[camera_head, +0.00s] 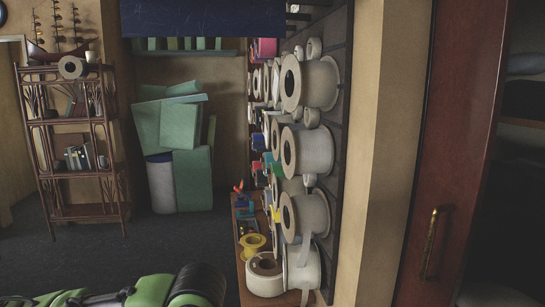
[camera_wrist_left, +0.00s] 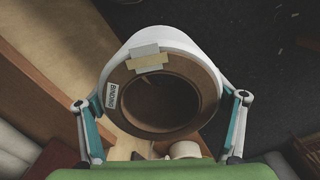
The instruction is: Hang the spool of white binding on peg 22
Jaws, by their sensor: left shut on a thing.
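The white spool of binding (camera_wrist_left: 175,42) is in the left wrist view, with a brown ring-shaped face, a dark round hole and a small "BINDING" label. Pale tape crosses the top of its face. My left gripper (camera_wrist_left: 162,100) is shut on it, one finger on each side of the spool. In the head view my left arm comes in at the bottom left; its fingers do not show there. White spools (camera_head: 314,151) hang in rows on the dark wall rack (camera_head: 341,130). I cannot read any peg number, so peg 22 cannot be made out. My right gripper is not in view.
A low wooden surface below the rack holds a yellow spool (camera_head: 253,246) and a white roll (camera_head: 265,277). A wooden shelf (camera_head: 88,170) stands at the left, green boxes (camera_head: 190,150) at the back. A reddish door (camera_head: 440,170) is at the right. Open floor lies left of the rack.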

